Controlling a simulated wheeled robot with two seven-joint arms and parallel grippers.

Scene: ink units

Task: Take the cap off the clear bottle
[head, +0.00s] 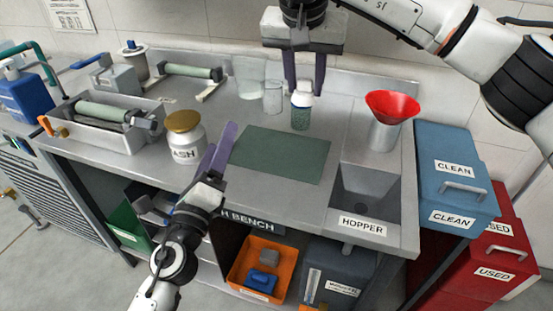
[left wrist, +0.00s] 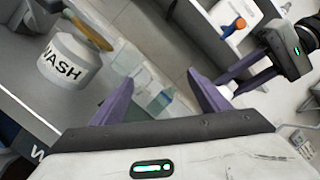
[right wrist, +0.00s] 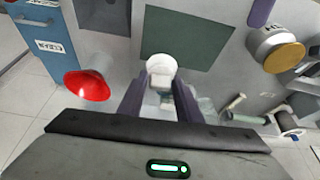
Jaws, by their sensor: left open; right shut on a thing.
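The clear bottle (head: 300,118) with dark green contents stands upright on the bench, just behind the green mat (head: 285,155). Its white cap (head: 303,86) shows at its top, between the fingertips of my right gripper (head: 304,88), which is shut on it from above. The right wrist view shows the white cap (right wrist: 160,64) at the fingertips; the bottle below is mostly hidden there. I cannot tell whether the cap is apart from the bottle. My left gripper (head: 219,146) is open and empty, near the mat's left edge, with its spread fingers also in the left wrist view (left wrist: 160,100).
The WASH jar (head: 185,138) with a gold lid stands close beside my left gripper. Two clear beakers (head: 272,98) stand left of the bottle. A red funnel (head: 392,106) in a metal holder stands right. The hopper sink (head: 368,185) is at the front right. The mat is bare.

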